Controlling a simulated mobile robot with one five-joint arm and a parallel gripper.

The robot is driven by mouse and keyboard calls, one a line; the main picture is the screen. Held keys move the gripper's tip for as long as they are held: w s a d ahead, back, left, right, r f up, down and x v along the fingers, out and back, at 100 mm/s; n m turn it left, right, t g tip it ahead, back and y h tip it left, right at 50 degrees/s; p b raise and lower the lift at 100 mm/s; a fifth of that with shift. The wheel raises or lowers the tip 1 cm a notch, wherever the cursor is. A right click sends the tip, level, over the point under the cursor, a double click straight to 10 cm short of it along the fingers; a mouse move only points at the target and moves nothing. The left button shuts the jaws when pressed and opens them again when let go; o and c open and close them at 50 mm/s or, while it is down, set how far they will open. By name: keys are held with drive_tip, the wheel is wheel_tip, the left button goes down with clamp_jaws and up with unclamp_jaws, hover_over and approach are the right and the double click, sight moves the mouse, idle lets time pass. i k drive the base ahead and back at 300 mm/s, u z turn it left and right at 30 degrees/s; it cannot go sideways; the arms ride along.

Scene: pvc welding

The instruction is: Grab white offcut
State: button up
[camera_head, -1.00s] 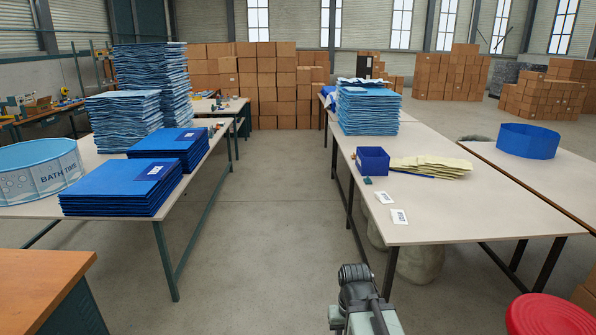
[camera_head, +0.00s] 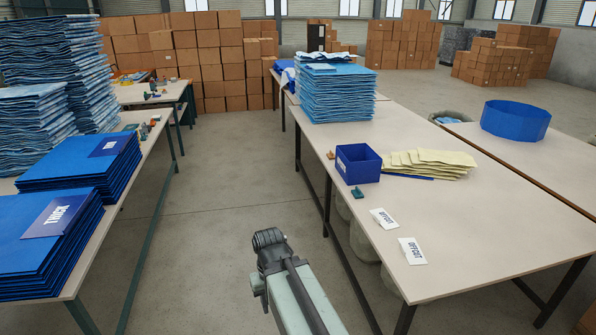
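Two white pieces printed "OFFCUT" lie on the right table: a farther offcut (camera_head: 384,218) and a nearer offcut (camera_head: 413,251), close to the table's left edge. They lie apart from each other, and nothing touches them from above. My arm reaches up from the bottom of the picture, left of the right table and over the aisle floor. Its dark joint shows left of both white offcuts. I see no gripper fingers, so my gripper is not in view.
The right table (camera_head: 480,235) also holds a blue bin (camera_head: 358,164), yellowish sheets (camera_head: 440,165), a small teal object (camera_head: 357,192) and a blue stack (camera_head: 338,95). Blue folded stacks (camera_head: 60,225) fill the left table. The aisle floor (camera_head: 215,205) between is clear.

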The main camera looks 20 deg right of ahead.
sight(381, 217)
drive_tip(key=i, duration=1.1)
drive_tip(key=z, duration=0.2)
